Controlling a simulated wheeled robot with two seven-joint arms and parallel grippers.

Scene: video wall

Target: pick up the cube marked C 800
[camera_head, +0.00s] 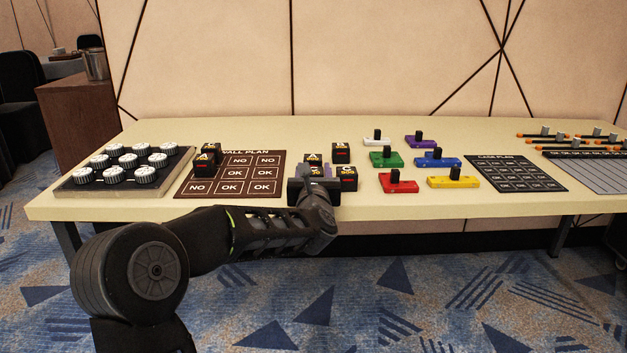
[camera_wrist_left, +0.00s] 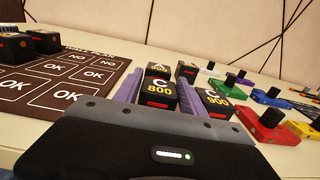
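The black cube marked C 800 (camera_wrist_left: 158,92), with gold lettering and a red patch, stands on the table between the two purple fingers of my left gripper (camera_wrist_left: 158,100) in the wrist view. The fingers are apart on either side of it; the gripper looks open, and I see no clear grip. In the head view my left gripper (camera_head: 314,182) covers most of this cube. A black cube marked 900 (camera_wrist_left: 216,102), lettered C, stands just right of the right finger. Another cube lettered A (camera_wrist_left: 158,70) stands right behind C 800. My right gripper is not in view.
A cube lettered B (camera_head: 341,152) stands behind. The brown wall plan board (camera_head: 282,188) lies left, with dark cubes (camera_head: 205,158) at its left edge. Coloured knobbed blocks (camera_head: 397,186) lie right. A tray of white knobs (camera_head: 120,175) is far left.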

